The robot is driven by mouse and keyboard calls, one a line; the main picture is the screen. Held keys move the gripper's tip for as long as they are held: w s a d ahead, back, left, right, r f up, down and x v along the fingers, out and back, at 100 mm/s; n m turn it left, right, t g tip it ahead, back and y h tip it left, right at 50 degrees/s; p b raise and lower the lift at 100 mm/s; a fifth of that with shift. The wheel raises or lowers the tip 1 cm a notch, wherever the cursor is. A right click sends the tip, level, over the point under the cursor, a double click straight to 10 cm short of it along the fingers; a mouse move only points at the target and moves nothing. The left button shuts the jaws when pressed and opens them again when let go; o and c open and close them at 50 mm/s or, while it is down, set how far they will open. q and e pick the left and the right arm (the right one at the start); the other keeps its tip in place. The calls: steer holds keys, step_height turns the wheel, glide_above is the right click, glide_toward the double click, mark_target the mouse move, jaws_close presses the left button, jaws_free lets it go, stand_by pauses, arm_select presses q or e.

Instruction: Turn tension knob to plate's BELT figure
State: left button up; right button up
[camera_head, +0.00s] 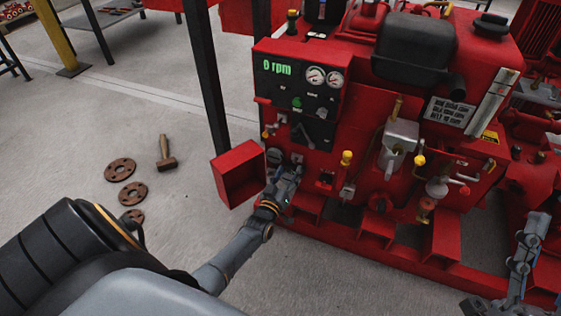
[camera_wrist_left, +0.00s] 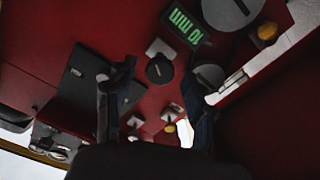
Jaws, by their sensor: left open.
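My left gripper (camera_head: 285,180) is at the lower left of the red pumpset's front, below the control panel. In the left wrist view its open fingers (camera_wrist_left: 157,78) stand to either side of a round dark knob (camera_wrist_left: 159,69); I cannot tell if they touch it. A green display (camera_wrist_left: 187,25) beside the knob appears to read 10 mm, turned in the picture. The plate (camera_head: 447,111) on the pumpset has a lower line that seems to start with BELT; its figure is too small to read. My right gripper (camera_head: 533,228) is at the right edge, its fingers unclear.
The panel display (camera_head: 277,68) reads 0 rpm, with two gauges (camera_head: 316,76) beside it. Several flanges (camera_head: 120,170) and a hammer (camera_head: 166,154) lie on the floor. A yellow-capped valve (camera_head: 347,158) is to the right.

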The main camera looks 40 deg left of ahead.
arm_select(q)
steer(key=v, duration=0.9)
steer(key=shift+s+d, duration=0.15)
steer(key=shift+s, duration=0.15)
steer(key=shift+r, duration=0.1)
